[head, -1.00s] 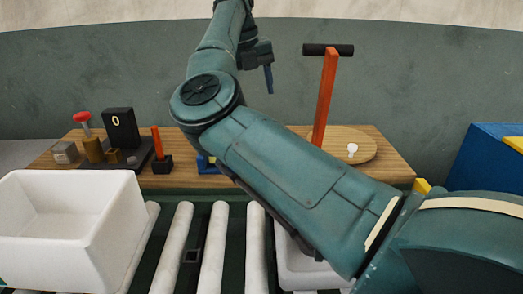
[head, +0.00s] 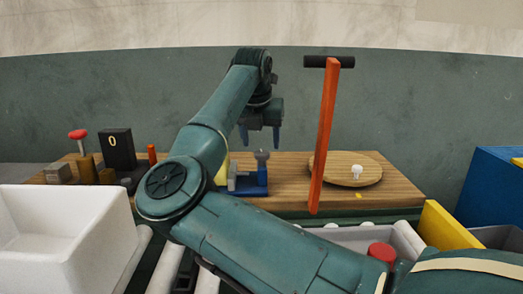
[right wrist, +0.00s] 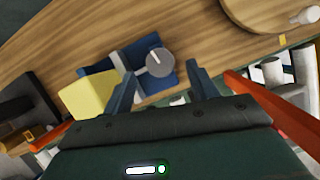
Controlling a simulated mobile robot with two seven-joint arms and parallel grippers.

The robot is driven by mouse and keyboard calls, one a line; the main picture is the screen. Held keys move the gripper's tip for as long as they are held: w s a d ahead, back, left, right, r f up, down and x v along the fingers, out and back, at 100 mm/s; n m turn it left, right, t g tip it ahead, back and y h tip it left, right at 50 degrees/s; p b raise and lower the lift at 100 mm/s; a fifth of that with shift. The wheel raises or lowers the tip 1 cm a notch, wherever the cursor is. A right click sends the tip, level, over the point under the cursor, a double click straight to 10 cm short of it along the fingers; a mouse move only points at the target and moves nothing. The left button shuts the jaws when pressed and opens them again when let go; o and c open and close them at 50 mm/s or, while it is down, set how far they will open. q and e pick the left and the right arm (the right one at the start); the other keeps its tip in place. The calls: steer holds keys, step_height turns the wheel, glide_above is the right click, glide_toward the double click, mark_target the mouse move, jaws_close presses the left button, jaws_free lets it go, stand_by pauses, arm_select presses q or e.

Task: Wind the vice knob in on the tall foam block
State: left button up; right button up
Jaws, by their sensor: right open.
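My right gripper (head: 260,138) is open and empty, fingers pointing down, above the blue vice (head: 262,190) on the wooden bench. The vice's grey round knob (head: 262,156) stands up below the fingers. In the right wrist view the knob (right wrist: 160,62) with its pale pointer mark shows between and beyond the open fingertips (right wrist: 161,82), apart from them. The yellow foam block (right wrist: 88,95) is at the left finger, beside the blue vice body (right wrist: 100,65); whether the jaws touch it I cannot tell. In the head view my arm mostly hides the block (head: 223,173). My left gripper is out of view.
An orange lever (head: 325,140) with a black handle rises right of the vice, before a round wooden board (head: 335,165). A black press (head: 119,150) and red knob (head: 77,134) stand left. A white bin (head: 75,250) is at front left.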

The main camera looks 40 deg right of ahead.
mark_target(262, 152)
steer(key=shift+x, duration=1.8)
steer(key=shift+c, duration=0.6)
steer(key=c, duration=0.8)
steer(key=shift+c, duration=0.2)
steer(key=shift+r, duration=0.1)
